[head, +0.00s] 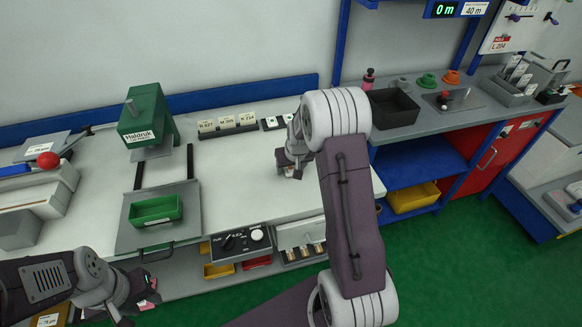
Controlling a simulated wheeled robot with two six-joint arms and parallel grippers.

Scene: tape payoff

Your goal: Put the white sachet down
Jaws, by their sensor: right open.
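I cannot make out the white sachet for certain; the white bench top (245,185) gives little contrast. My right gripper (291,172) is open, low over the bench top right of its middle. Its arm comes in from the lower right and covers part of the bench's right end. A small pale patch shows at its fingertips, too small to name. My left gripper (138,303) is at the lower left, in front of the bench's front edge. Its fingers are dark and partly turned away, so I cannot tell whether they are apart or hold anything.
A green press (147,120) stands at the back left, with a green tray (156,210) on a grey plate before it. Labelled card holders (228,124) line the back. A dial box (241,242) sits at the front edge. A black bin (392,107) stands on the right bench.

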